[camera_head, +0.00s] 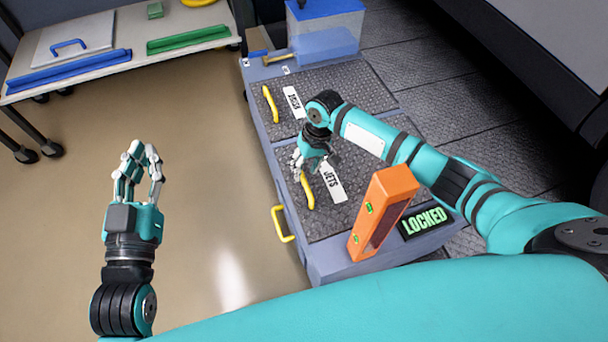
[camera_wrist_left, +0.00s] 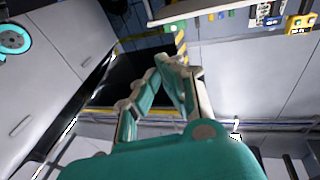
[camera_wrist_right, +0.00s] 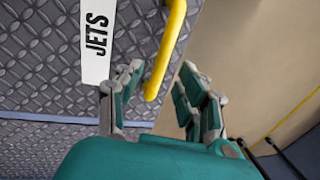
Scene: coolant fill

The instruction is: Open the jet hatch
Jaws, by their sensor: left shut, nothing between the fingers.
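The jet hatch (camera_head: 362,160) is a dark diamond-plate lid on the grey cart, lying closed. It has a white label reading JETS (camera_head: 332,182) and a yellow bar handle (camera_head: 307,190). My right gripper (camera_head: 312,162) is above the hatch at the handle's far end. In the right wrist view, my right gripper (camera_wrist_right: 163,80) has its fingers spread, with the yellow handle (camera_wrist_right: 169,48) showing between them; contact cannot be told. My left gripper (camera_head: 143,152) is shut and empty, raised over the floor left of the cart. It also shows in the left wrist view (camera_wrist_left: 168,68).
Another hatch with a yellow handle (camera_head: 270,104) lies closed behind. An orange device (camera_head: 382,212) and a sign reading LOCKED (camera_head: 424,221) are at the cart's near end. A blue-lidded container (camera_head: 325,38) stands at its far end. A table (camera_head: 110,67) stands back left.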

